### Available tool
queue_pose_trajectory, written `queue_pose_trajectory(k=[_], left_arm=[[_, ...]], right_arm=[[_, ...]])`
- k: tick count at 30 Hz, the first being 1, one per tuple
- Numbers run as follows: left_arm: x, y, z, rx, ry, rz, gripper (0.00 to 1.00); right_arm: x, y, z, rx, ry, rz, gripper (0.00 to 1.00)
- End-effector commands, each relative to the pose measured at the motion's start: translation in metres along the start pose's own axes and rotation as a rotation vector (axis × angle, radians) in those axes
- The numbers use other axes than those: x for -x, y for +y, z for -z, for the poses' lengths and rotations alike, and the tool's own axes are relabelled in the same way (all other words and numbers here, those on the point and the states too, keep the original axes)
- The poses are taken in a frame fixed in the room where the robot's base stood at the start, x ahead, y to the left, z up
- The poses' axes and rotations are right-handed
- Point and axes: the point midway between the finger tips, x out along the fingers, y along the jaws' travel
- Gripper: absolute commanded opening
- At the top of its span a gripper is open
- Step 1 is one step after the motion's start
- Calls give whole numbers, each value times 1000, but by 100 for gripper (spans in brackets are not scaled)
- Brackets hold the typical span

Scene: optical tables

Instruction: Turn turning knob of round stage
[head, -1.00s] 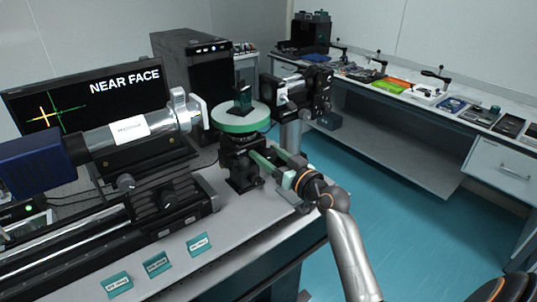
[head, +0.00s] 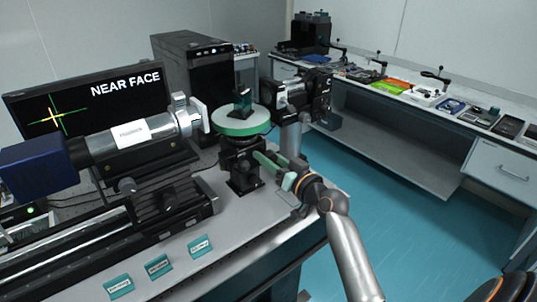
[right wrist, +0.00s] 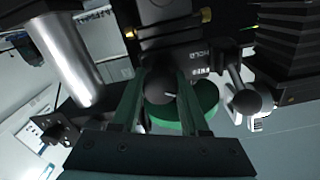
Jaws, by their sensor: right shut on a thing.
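The round stage (head: 241,123) has a pale top and green rim, with a small dark holder (head: 243,102) on it. It stands on a black mount (head: 241,170) on the optical table. My right gripper (head: 263,163) reaches in from the right at the mount. In the right wrist view its green fingers (right wrist: 160,92) are shut on the dark round turning knob (right wrist: 160,86), which bears a white mark. In the head view the fingers and mount hide the knob. My left gripper is not in view.
A silver tube instrument (head: 130,135) with a blue end lies left of the stage. A black device (head: 307,95) stands close on the right. The monitor (head: 90,100) reads "NEAR FACE" above an orange and a green cross. Small teal labels (head: 158,264) stand at the front.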

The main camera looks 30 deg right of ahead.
Motion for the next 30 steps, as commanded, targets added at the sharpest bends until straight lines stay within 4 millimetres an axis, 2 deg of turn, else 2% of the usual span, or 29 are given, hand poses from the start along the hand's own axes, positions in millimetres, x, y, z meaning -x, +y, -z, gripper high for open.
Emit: queue_pose_trajectory(k=[4, 13, 14, 15, 22, 30], left_arm=[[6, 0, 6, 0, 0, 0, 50], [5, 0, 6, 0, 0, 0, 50], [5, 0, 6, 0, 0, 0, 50], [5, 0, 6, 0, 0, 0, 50], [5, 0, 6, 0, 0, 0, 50], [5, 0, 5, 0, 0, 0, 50]], right_arm=[[0, 0, 1, -100, -3, 0, 0], [0, 0, 0, -118, -1, 1, 0], [0, 0, 0, -118, -1, 1, 45], [0, 0, 0, -118, -1, 1, 50], [0, 0, 0, -117, -1, 0, 74], [2, 0, 0, -117, -1, 0, 74]])
